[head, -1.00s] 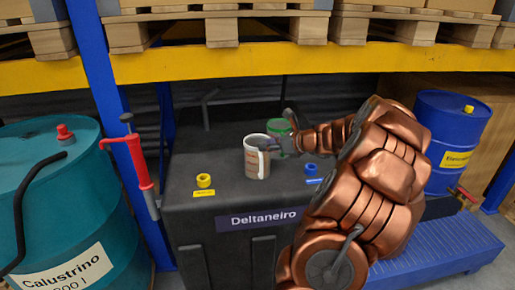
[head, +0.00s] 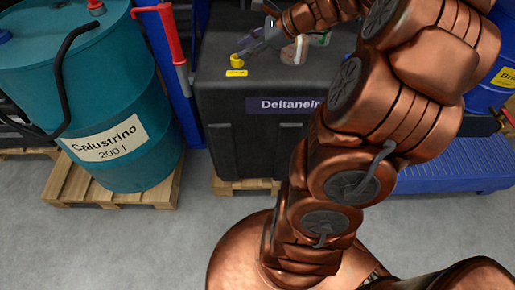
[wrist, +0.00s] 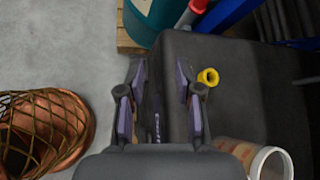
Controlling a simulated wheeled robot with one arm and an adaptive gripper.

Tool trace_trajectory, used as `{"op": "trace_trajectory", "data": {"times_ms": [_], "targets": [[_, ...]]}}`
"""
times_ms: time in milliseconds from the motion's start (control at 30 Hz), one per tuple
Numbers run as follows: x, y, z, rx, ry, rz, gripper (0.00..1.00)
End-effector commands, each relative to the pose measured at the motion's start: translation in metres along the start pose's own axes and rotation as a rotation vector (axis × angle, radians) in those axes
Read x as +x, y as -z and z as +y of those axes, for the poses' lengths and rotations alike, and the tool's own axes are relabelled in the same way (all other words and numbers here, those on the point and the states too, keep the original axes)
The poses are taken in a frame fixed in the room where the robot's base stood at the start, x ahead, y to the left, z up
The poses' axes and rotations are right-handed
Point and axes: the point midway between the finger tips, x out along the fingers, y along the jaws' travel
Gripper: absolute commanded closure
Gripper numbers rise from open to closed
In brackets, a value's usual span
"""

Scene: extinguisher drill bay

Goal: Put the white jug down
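In the wrist view the jug (wrist: 240,150) is at the lower right, with a pale rim and brownish contents or wall, cut off by the frame edge. My gripper (head: 258,40) is left of the jug, close to the yellow cap. In the wrist view my gripper (wrist: 160,100) has its fingers spread, with nothing held between them. The jug is outside the fingers, apart from them.
The yellow cap (wrist: 208,77) is just beside the right finger. A green vessel (head: 325,38) is mostly hidden by my arm. A teal Calustrino drum (head: 100,90) on a pallet (head: 110,190) and a red-handled pump (head: 170,35) stand left. A blue platform (head: 455,165) lies right.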

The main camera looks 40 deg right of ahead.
Motion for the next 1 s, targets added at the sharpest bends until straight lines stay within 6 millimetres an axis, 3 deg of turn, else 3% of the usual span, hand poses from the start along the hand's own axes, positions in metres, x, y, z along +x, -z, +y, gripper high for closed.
{"op": "trace_trajectory", "data": {"times_ms": [33,200,333,500,700,833,1000], "targets": [[0.014,-0.021,0.027,-0.11,-0.077,0.013,0.65],[0.038,-0.063,0.114,-0.474,-0.313,0.049,0.65],[0.04,-0.078,0.179,-0.745,-0.491,0.062,0.65],[0.025,-0.077,0.252,-1.088,-0.715,0.07,0.65],[-0.01,-0.057,0.316,-1.465,-0.969,0.065,0.65],[-0.033,-0.04,0.337,-1.658,-1.104,0.059,0.65],[-0.053,-0.024,0.349,-1.797,-1.213,0.051,0.65]]}}
